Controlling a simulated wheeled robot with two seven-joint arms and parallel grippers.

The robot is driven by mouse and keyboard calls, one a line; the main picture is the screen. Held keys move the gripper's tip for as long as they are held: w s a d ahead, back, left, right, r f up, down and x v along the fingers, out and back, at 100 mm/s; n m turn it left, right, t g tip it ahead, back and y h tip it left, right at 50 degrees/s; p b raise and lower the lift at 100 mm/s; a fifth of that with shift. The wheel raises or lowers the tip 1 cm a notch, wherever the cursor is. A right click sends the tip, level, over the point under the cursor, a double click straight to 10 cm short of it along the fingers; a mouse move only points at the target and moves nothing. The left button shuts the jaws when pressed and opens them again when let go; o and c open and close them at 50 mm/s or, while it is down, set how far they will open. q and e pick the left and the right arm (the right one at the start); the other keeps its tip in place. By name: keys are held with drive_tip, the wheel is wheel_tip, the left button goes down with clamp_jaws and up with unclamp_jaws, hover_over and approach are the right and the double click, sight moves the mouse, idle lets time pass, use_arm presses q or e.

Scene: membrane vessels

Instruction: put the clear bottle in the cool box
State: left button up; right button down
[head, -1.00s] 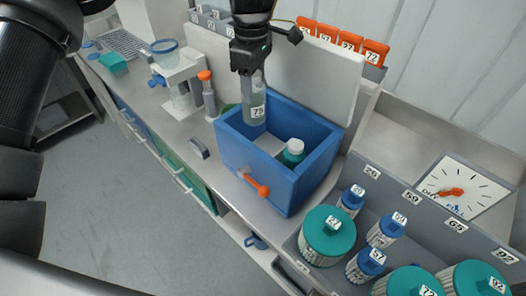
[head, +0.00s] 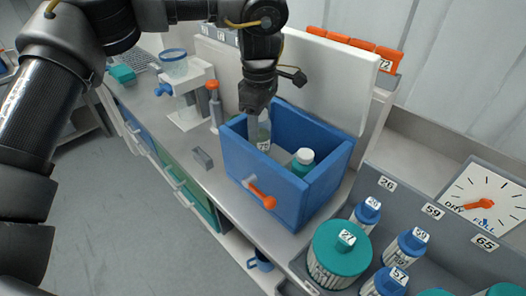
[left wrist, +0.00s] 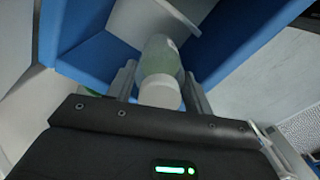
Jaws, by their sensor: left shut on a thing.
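The blue cool box (head: 262,168) stands open on the counter in the head view, with an orange latch on its front. My left gripper (head: 260,108) reaches down into its back left part. It is shut on the clear bottle (head: 264,133), which hangs upright with its lower part inside the box. In the left wrist view the bottle (left wrist: 160,62) sits between the two fingers with its pale cap toward me. A teal bottle with a white cap (head: 302,162) stands in the right part of the box. My right gripper is not seen.
A white panel (head: 325,75) rises behind the box. A filter stand (head: 186,95) and an orange-capped cylinder (head: 214,105) stand to the left. A grey tray at right holds a large teal-lidded jar (head: 339,255) and several blue-capped bottles. A dial (head: 485,200) lies beyond.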

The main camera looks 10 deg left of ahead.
sight(260, 143)
use_arm(q)
wheel_tip(260, 143, down, 3)
drive_tip(key=shift+w+f, duration=0.1)
drive_tip(key=shift+f+p, duration=0.45)
drive_tip(key=shift+f, duration=1.4)
drive_tip(key=shift+f, duration=0.15)
drive_tip(key=o, duration=1.3)
drive_tip(key=shift+c, duration=0.2)
wheel_tip(260, 143, up, 12)
drive_tip(key=shift+r, duration=0.2)
